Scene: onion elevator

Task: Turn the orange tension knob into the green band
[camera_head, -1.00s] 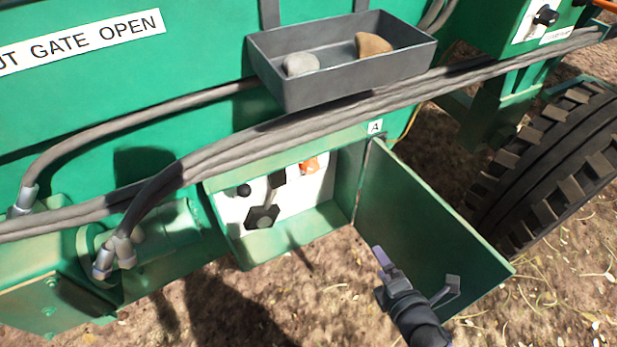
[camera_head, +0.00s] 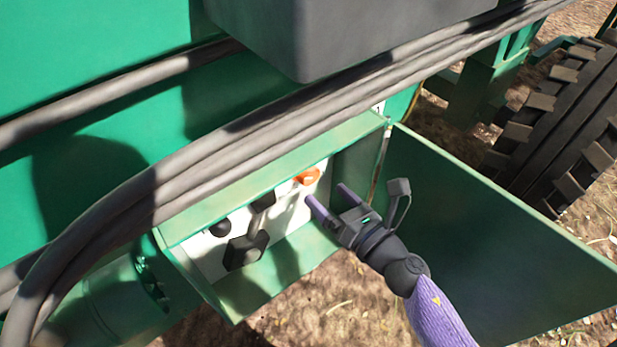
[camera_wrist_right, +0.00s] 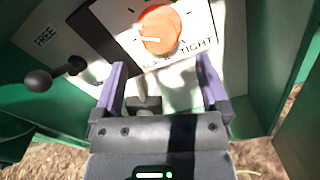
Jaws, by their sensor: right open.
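The orange tension knob (camera_head: 307,176) is on the white panel (camera_head: 285,208) inside the open green box. In the right wrist view the knob (camera_wrist_right: 162,28) is round, with a white pointer mark towards its lower left. Tick marks surround it, and the word TIGHT is at its lower right. I cannot make out a green band on the dial. My right gripper (camera_head: 327,195) is open and empty, just in front of the panel and a little below right of the knob, apart from it. In the wrist view its fingers (camera_wrist_right: 160,65) are spread below the knob. My left gripper is out of view.
A black-knobbed lever (camera_wrist_right: 38,81) beside a FREE label and a black handle (camera_head: 245,250) are left of the knob. The open green door (camera_head: 480,230) stands right of my gripper. Thick grey hoses (camera_head: 240,150) and a grey tray (camera_head: 340,40) are above the box.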

